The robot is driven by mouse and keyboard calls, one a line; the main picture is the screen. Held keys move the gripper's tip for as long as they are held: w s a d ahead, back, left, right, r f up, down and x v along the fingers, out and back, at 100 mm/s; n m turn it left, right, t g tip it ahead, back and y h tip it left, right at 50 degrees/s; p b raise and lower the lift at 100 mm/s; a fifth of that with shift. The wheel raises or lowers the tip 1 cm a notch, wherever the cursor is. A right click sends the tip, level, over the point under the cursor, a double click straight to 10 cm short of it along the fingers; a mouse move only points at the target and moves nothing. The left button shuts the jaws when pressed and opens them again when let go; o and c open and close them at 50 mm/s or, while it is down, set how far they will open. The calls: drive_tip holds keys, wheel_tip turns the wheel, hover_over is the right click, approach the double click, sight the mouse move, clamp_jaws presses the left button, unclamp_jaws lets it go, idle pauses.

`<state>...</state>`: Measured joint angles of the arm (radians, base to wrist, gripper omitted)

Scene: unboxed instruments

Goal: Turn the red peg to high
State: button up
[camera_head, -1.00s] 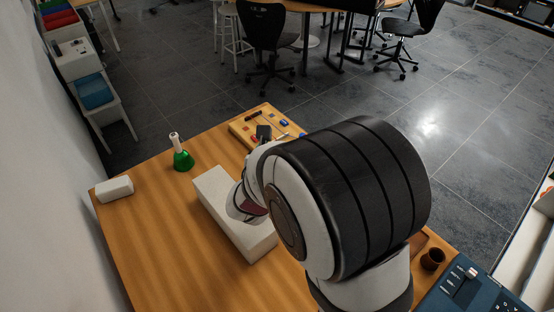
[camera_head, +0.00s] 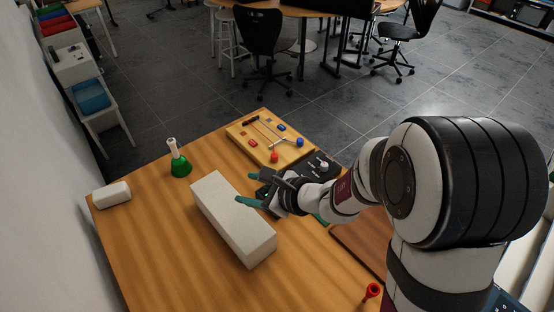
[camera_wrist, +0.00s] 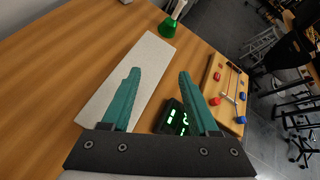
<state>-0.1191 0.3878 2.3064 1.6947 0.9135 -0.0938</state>
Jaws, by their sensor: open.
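A wooden board (camera_head: 247,146) with strings lies at the back of the table. A round red peg (camera_head: 274,157) stands at its near edge, and a round blue peg (camera_head: 300,142) stands to its right. In the wrist view the red peg (camera_wrist: 216,101) and blue peg (camera_wrist: 241,120) are at the right. My gripper (camera_head: 253,188) is open and empty, with teal fingers, above the table beside the white block. It is nearer to me than the board and apart from the red peg. In the wrist view my gripper (camera_wrist: 158,75) points over the white block.
A long white block (camera_head: 230,213) lies at left centre. A black device (camera_head: 318,168) is close by my gripper; the wrist view shows a black box with green digits (camera_wrist: 178,117). A green bell (camera_head: 180,167), small white block (camera_head: 112,195) and red horn-shaped piece (camera_head: 372,290) also stand around.

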drive_tip(key=w+d+r+m+t+h, duration=0.3)
drive_tip(key=w+d+m+t, duration=0.2)
drive_tip(key=w+d+m, duration=0.25)
drive_tip(key=m+t+h, duration=0.1)
drive_tip(key=m, duration=0.2)
approach(276, 158)
drive_tip(key=x, duration=0.8)
drive_tip(key=shift+w+a+f, duration=0.15)
drive_tip(key=shift+w+a, duration=0.05)
drive_tip(key=shift+w, duration=0.1)
clamp_jaws()
